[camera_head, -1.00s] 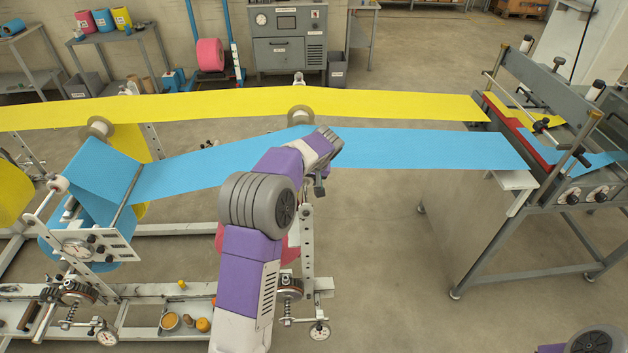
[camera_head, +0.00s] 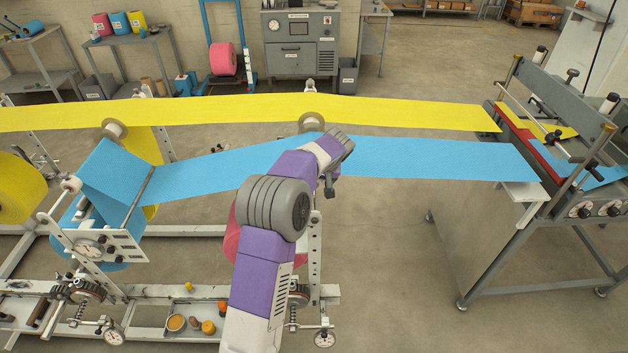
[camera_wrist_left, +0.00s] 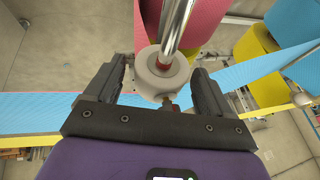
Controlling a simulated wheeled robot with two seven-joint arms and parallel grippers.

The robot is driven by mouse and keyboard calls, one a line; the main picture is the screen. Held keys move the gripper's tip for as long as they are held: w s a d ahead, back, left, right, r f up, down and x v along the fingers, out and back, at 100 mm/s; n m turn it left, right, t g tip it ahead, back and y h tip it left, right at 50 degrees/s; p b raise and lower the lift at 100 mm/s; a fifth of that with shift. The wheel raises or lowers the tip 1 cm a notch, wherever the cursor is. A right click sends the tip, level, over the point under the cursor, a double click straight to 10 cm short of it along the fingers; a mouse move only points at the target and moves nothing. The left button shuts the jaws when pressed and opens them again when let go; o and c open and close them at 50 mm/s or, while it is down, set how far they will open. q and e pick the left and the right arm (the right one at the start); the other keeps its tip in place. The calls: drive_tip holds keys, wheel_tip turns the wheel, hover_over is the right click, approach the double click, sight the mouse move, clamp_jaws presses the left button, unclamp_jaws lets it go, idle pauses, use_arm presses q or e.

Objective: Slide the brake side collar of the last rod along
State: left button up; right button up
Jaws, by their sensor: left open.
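In the left wrist view a pale grey round collar (camera_wrist_left: 164,76) sits around a shiny rod (camera_wrist_left: 176,28), with a small red part below it. My left gripper (camera_wrist_left: 162,84) is open, with one dark finger on each side of the collar; whether either finger touches it I cannot tell. In the head view my purple and grey left arm reaches up over the frame of the pink roll (camera_head: 232,238), and its wrist covers part of the blue web (camera_head: 430,158). The collar and rod end are hidden there. My right gripper is not in view.
A yellow web (camera_head: 400,108) runs behind the blue one to the grey machine (camera_head: 570,130) on the right. The blue roll stand (camera_head: 95,225) is left. Small pots (camera_head: 176,322) lie on the lower rail. Floor between stand and machine is clear.

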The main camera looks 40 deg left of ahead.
use_arm(q)
drive_tip(key=v, duration=0.6)
drive_tip(key=shift+r, duration=0.35)
drive_tip(key=shift+d, duration=0.15)
